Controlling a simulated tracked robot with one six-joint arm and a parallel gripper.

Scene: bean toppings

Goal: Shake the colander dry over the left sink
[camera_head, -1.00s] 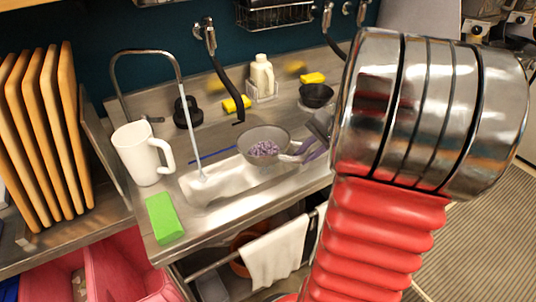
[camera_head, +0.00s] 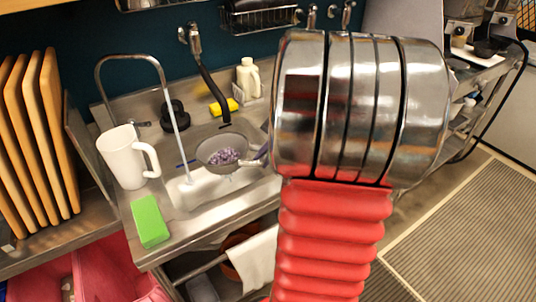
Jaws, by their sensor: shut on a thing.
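The colander (camera_head: 206,149) is a grey bowl holding purple beans (camera_head: 226,156). It hangs over the sink basin (camera_head: 228,187), close to the right of a thin pale stream from the arched tap (camera_head: 135,57), and looks roughly level. My gripper (camera_head: 260,154) is at the colander's right side and shut on its handle. My large metal and red arm link hides most of the gripper and the counter to the right. I cannot see whether water drips from the colander.
A white mug (camera_head: 122,158) and a green sponge (camera_head: 150,221) stand on the counter left of the basin. A white bottle (camera_head: 247,78), a yellow sponge (camera_head: 221,107) and black round items (camera_head: 174,114) are behind. A black hose sprayer (camera_head: 212,88) hangs close behind the colander.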

